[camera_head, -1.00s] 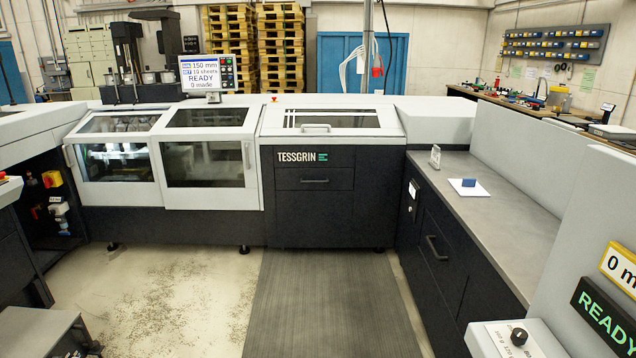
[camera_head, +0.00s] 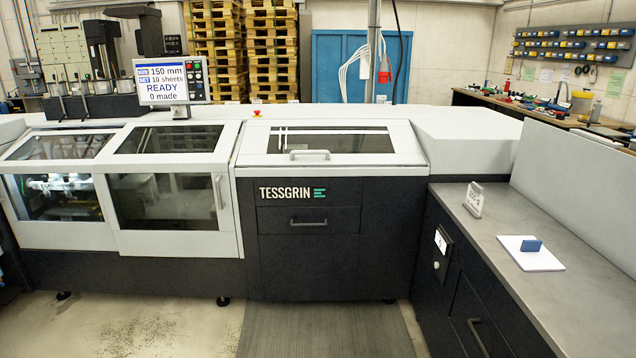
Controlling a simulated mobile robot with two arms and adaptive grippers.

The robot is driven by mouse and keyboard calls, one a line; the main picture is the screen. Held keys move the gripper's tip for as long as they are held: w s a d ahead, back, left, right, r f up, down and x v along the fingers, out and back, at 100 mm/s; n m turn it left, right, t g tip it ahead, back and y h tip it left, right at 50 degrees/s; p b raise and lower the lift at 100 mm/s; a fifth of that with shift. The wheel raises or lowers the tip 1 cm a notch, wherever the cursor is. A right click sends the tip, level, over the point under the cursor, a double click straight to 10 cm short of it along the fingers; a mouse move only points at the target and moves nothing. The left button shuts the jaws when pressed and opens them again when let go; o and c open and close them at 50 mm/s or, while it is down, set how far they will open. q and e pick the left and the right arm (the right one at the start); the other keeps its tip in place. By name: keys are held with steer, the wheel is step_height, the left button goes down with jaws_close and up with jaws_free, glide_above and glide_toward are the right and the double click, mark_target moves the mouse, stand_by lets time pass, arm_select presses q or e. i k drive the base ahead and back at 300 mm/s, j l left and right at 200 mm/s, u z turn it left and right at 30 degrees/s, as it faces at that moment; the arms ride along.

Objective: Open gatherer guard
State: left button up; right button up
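The white and black machine marked TESSGRIN (camera_head: 307,265) fills the middle of the head view. It has two front guards with dark windows, a left guard (camera_head: 108,235) and a middle guard (camera_head: 180,244). Both look closed. The middle guard has an upright handle (camera_head: 219,192) at its right edge. A flat lid (camera_head: 385,159) with a window and a white bar handle (camera_head: 310,155) lies closed to their right. No label reading gatherer is legible, so I cannot tell which cover is the gatherer guard. Neither of my grippers is in view.
A display (camera_head: 161,82) on the machine reads READY and 0 made. A grey counter (camera_head: 570,300) on the right holds a small sign (camera_head: 473,200) and a white pad with a blue block (camera_head: 531,245). A dark mat (camera_head: 320,330) lies before the machine; the floor there is clear.

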mark_target(316, 142)
steer(key=i+z, duration=0.15)
steer(key=i, duration=0.6)
steer(key=i+z, duration=0.2)
steer(key=i, duration=0.5)
steer(key=j, duration=0.05)
